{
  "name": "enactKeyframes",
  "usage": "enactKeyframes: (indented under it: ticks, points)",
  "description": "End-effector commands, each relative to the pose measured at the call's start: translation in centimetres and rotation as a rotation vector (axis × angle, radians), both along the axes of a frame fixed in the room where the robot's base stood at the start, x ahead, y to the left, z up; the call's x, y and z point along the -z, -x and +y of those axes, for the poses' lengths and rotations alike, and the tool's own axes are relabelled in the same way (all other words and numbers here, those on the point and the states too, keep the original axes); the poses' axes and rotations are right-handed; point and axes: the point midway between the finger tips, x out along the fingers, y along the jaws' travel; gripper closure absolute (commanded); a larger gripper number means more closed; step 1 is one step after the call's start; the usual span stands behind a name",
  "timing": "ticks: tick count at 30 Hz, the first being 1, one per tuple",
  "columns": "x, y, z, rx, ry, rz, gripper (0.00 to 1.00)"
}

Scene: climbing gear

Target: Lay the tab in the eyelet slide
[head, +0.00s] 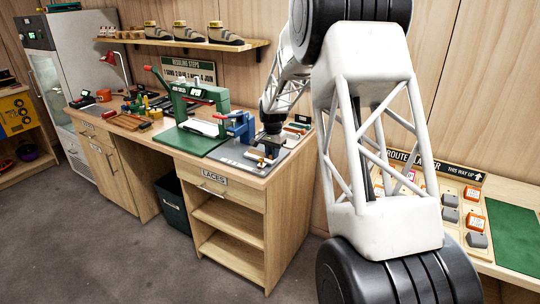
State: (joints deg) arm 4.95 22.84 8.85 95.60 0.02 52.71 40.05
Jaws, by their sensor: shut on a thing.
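My gripper (269,146) is small and dark in the head view, at the right end of the workbench. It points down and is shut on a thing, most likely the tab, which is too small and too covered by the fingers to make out. A blue press (240,126) stands just left of my gripper on a grey mat. A small pale block with metal parts (259,157) lies on the mat just below and left of the fingers. I cannot tell which part is the eyelet slide, or whether the held thing touches anything.
A green press (200,97) stands behind a green mat (178,137), left of the blue press. Small boxes (298,123) lie right of my gripper at the back of the bench. A wooden shelf (180,42) with shoes hangs above. The grey mat's front (231,151) is mostly clear.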

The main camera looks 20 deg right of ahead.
Motion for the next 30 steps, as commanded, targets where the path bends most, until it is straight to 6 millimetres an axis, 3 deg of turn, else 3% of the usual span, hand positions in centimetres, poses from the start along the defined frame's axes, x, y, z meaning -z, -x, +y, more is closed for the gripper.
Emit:
enactKeyframes:
  ticks: [12,30]
  points:
    - [0.4,-4.2,-0.3,0.0,0.0,0.0,1.0]
    - [0.5,-5.0,-0.4,0.0,0.0,0.0,1.0]
